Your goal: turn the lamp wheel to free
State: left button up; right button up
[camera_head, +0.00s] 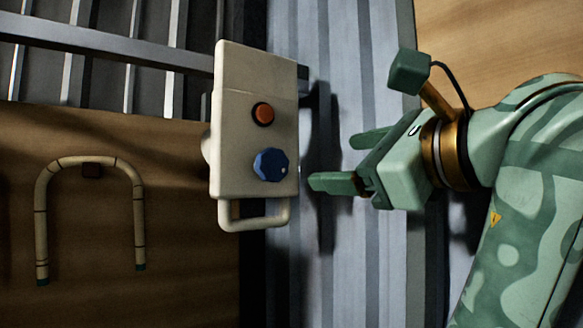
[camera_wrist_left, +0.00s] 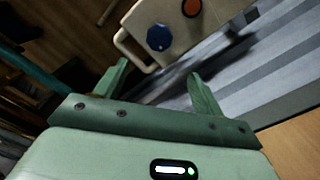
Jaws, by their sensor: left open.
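The lamp wheel appears to be the blue faceted knob (camera_head: 270,165) on the face of a cream control box (camera_head: 232,150). A small pale dot shows near the knob's right edge. In the left wrist view the blue knob (camera_wrist_left: 160,38) lies beyond my fingers. My left gripper (camera_head: 338,160) is open and empty, to the right of the box, its fingers pointing at it. A clear gap separates the fingertips from the knob. In the left wrist view my gripper (camera_wrist_left: 158,72) has its two fingers spread apart. My right gripper is not in view.
A red button (camera_head: 262,113) sits above the knob, and a cream handle loop (camera_head: 254,224) is at the box's lower end. A bent rattan arch (camera_head: 90,162) lies on brown board at left. Metal rails (camera_head: 100,45) run along the upper left.

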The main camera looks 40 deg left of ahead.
aim_at(275, 165)
pick_arm(q)
jog(key=p+x, duration=0.2)
jog(key=x, duration=0.5)
jog(key=p+x, duration=0.2)
jog(key=x, duration=0.6)
jog(key=shift+s+r, duration=0.2)
jog(key=shift+w+a, duration=0.15)
jog(key=shift+a, duration=0.35)
jog(key=shift+w+f, duration=0.1)
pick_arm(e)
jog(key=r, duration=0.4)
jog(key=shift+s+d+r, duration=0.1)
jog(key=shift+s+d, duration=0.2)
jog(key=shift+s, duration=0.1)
pick_arm(q)
jog(key=c, duration=1)
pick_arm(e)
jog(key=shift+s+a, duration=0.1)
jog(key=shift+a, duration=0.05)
